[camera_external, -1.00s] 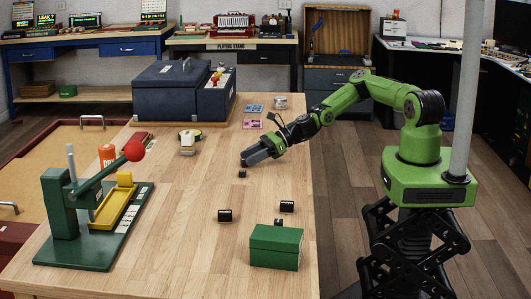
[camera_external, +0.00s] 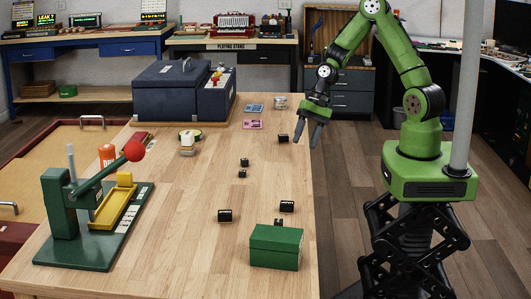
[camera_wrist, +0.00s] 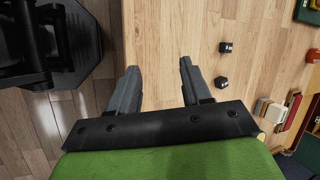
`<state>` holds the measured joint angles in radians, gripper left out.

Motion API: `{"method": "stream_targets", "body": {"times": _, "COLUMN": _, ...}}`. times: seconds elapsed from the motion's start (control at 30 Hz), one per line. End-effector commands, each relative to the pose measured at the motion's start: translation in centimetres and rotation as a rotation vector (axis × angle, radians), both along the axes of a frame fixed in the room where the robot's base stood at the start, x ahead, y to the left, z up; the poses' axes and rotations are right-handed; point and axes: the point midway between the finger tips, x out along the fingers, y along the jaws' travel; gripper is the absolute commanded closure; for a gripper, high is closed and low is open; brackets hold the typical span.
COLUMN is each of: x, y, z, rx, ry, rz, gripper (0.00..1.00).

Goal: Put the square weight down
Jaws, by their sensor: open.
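Two small black block weights sit close together, apart from each other, on the wooden table: the farther one (camera_external: 244,162) and the nearer one (camera_external: 242,173). In the wrist view they show right of the fingers, the nearer one (camera_wrist: 225,47) with white marks on top and the farther one (camera_wrist: 221,82) below it. I cannot tell by shape which is the square weight. My gripper (camera_external: 314,133) is open and empty above the table's right edge, well right of both blocks. Its fingers (camera_wrist: 157,70) are spread with nothing between them.
Other black weights (camera_external: 225,215) (camera_external: 287,206) lie nearer, beside a green box (camera_external: 276,247). A small dark object (camera_external: 283,138) is left of my fingers. A green lever press (camera_external: 95,225) stands at left, a dark case (camera_external: 183,92) behind.

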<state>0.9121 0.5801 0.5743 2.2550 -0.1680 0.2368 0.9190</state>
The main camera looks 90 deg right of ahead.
Motion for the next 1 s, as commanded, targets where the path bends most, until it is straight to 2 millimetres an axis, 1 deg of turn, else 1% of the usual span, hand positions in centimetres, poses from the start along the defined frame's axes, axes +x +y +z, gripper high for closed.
{"method": "stream_targets", "body": {"times": 0.03, "x": -0.9, "y": 0.6, "z": 2.2, "rx": -0.126, "ry": -0.014, "rz": 0.134, "gripper": 0.52}}
{"method": "stream_targets", "body": {"times": 0.07, "x": -1.6, "y": 0.8, "z": 3.3, "rx": -0.192, "ry": -0.018, "rz": 0.207, "gripper": 0.52}}
{"method": "stream_targets", "body": {"times": 0.1, "x": -2.5, "y": 1.2, "z": 5.0, "rx": -0.277, "ry": -0.028, "rz": 0.303, "gripper": 0.52}}
{"method": "stream_targets", "body": {"times": 0.17, "x": -4.0, "y": 1.8, "z": 7.7, "rx": -0.394, "ry": -0.049, "rz": 0.437, "gripper": 0.52}}
{"method": "stream_targets", "body": {"times": 0.2, "x": -5.1, "y": 2.2, "z": 9.5, "rx": -0.466, "ry": -0.066, "rz": 0.521, "gripper": 0.52}}
{"method": "stream_targets", "body": {"times": 0.27, "x": -7.0, "y": 3.0, "z": 12.2, "rx": -0.561, "ry": -0.099, "rz": 0.639, "gripper": 0.52}}
{"method": "stream_targets", "body": {"times": 0.3, "x": -8.4, "y": 3.5, "z": 13.9, "rx": -0.618, "ry": -0.125, "rz": 0.71, "gripper": 0.52}}
{"method": "stream_targets", "body": {"times": 0.37, "x": -10.6, "y": 4.2, "z": 16.2, "rx": -0.69, "ry": -0.172, "rz": 0.814, "gripper": 0.52}}
{"method": "stream_targets", "body": {"times": 0.4, "x": -12.2, "y": 4.6, "z": 17.4, "rx": -0.729, "ry": -0.206, "rz": 0.877, "gripper": 0.52}}
{"method": "stream_targets", "body": {"times": 0.43, "x": -13.4, "y": 4.8, "z": 18.2, "rx": -0.752, "ry": -0.232, "rz": 0.919, "gripper": 0.52}}
{"method": "stream_targets", "body": {"times": 0.5, "x": -15.7, "y": 5.2, "z": 19.5, "rx": -0.789, "ry": -0.291, "rz": 1.006, "gripper": 0.52}}
{"method": "stream_targets", "body": {"times": 0.53, "x": -16.6, "y": 5.3, "z": 19.8, "rx": -0.799, "ry": -0.311, "rz": 1.037, "gripper": 0.52}}
{"method": "stream_targets", "body": {"times": 0.63, "x": -18.4, "y": 5.5, "z": 20.4, "rx": -0.815, "ry": -0.362, "rz": 1.105, "gripper": 0.52}}
{"method": "stream_targets", "body": {"times": 0.73, "x": -18.9, "y": 5.5, "z": 20.5, "rx": -0.819, "ry": -0.375, "rz": 1.127, "gripper": 0.52}}
{"method": "stream_targets", "body": {"times": 1.0, "x": -18.8, "y": 5.5, "z": 20.5, "rx": -0.82, "ry": -0.373, "rz": 1.124, "gripper": 0.52}}
